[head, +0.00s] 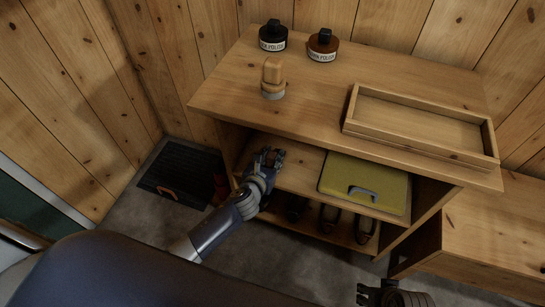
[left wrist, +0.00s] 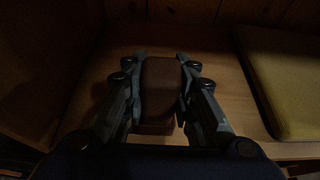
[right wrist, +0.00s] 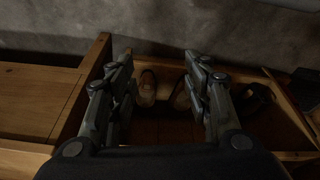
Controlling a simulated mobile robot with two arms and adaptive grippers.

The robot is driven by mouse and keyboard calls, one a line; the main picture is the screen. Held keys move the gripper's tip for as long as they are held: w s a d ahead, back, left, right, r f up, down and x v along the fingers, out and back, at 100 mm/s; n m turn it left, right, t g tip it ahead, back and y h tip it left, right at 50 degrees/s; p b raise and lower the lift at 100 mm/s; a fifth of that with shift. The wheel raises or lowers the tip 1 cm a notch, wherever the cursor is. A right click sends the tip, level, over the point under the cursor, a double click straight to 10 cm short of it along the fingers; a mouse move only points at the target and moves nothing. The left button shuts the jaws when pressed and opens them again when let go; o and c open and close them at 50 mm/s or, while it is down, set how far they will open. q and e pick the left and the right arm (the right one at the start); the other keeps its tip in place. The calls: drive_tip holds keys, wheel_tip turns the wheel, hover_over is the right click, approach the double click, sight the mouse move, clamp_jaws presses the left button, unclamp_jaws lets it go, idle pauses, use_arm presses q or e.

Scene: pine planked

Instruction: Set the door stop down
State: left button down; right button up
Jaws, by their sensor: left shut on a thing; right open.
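The door stop (left wrist: 160,85) is a dark brown block in the left wrist view, between the fingers of my left gripper (left wrist: 160,75). My left gripper is shut on it, inside the open shelf of the wooden cabinet, over the shelf board (left wrist: 220,80). Whether the block touches the board I cannot tell. In the head view my left gripper (head: 268,158) is at the left part of that shelf (head: 300,170), and the block is hardly visible. My right gripper (right wrist: 160,85) is open and empty, low in front of the cabinet, with shoes beyond its fingers.
A yellow-green case (head: 364,183) lies right of my left gripper on the shelf. Shoes (head: 330,217) stand below. The cabinet top (head: 225,88) holds two polish jars (head: 322,46), a wooden-handled brush (head: 272,78) and a tray (head: 420,150). A dark mat (head: 180,170) lies left.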

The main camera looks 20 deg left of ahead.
use_arm(q)
drive_tip(key=c, duration=1.3)
unclamp_jaws()
use_arm(e)
drive_tip(key=shift+r, duration=0.1)
use_arm(q)
drive_tip(key=p+v, duration=0.3)
drive_tip(key=v, duration=0.9)
drive_tip(key=s+a+f+n+g+y, duration=0.1)
drive_tip(key=s+a+f+n+g, duration=0.25)
drive_tip(key=f+n, duration=0.35)
drive_tip(key=s+a+f+n+g+y, duration=0.15)
drive_tip(key=s+f+n, duration=0.25)
drive_tip(key=n, duration=0.6)
drive_tip(key=shift+s+d+f+n+g+h, duration=0.4)
drive_tip(key=shift+s+f+n+g, duration=0.9)
drive_tip(key=shift+s+n, duration=1.3)
drive_tip(key=shift+s+d+f+n+g+h, duration=0.35)
drive_tip(key=shift+s+f+n+g, duration=0.4)
drive_tip(key=shift+s+f+n, duration=1.8)
drive_tip(key=shift+s+d+f+n+g+h, duration=0.35)
drive_tip(key=shift+s+f+n+g, duration=0.55)
drive_tip(key=shift+s+n, duration=1.75)
use_arm(e)
wheel_tip(320, 180, down, 10)
drive_tip(key=s, duration=0.2)
drive_tip(key=shift+s+d+g, duration=0.15)
drive_tip(key=shift+s+g, duration=0.15)
drive_tip(key=shift+s, duration=0.1)
